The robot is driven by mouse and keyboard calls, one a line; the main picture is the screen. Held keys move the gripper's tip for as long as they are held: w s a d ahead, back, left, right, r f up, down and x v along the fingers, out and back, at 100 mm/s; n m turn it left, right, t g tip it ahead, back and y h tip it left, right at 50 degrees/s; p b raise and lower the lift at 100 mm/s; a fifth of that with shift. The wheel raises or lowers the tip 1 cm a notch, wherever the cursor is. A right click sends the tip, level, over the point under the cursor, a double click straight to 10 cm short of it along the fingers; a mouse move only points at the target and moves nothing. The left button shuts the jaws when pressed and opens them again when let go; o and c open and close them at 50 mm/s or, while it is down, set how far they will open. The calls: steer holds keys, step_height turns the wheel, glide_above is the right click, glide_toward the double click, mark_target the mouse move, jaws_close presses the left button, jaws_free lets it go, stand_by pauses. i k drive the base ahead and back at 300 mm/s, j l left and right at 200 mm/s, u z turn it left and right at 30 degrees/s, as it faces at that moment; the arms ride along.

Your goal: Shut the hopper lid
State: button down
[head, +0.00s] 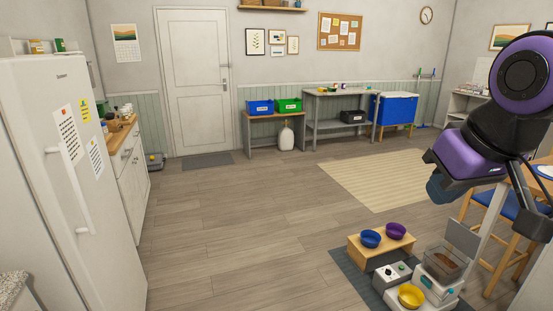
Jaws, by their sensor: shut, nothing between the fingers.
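The feeder (430,291) stands on a dark mat at the bottom right, with a clear hopper (445,263) holding brown kibble. Its grey hopper lid (462,238) is raised, standing steeply at the hopper's back edge. A yellow bowl (411,296) sits at the front of the feeder. My purple and black arm hangs at the right edge. My gripper (536,192) seems to be its dark end part, above and to the right of the lid, apart from it. It is shut and empty. Its fingertips are hard to make out.
A low wooden stand (378,250) with a blue bowl (370,238) and a purple bowl (396,230) is left of the feeder. A grey box (390,274) adjoins it. A table and stools stand close on the right. The floor to the left is clear.

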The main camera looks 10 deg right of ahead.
mark_target(460, 235)
steer(key=i+u, duration=0.1)
steer(key=i, duration=1.65)
steer(key=i+z, duration=0.35)
steer(key=i, duration=0.15)
steer(key=i+z, duration=0.35)
steer(key=i+j+z, duration=0.35)
steer(key=i, duration=0.2)
steer(key=i+z, duration=0.45)
steer(key=i+j+z, duration=0.1)
steer(key=i+z, duration=0.15)
steer(key=z, duration=0.2)
steer(key=i+j+z, duration=0.25)
steer(key=z, duration=0.2)
steer(key=i, duration=0.05)
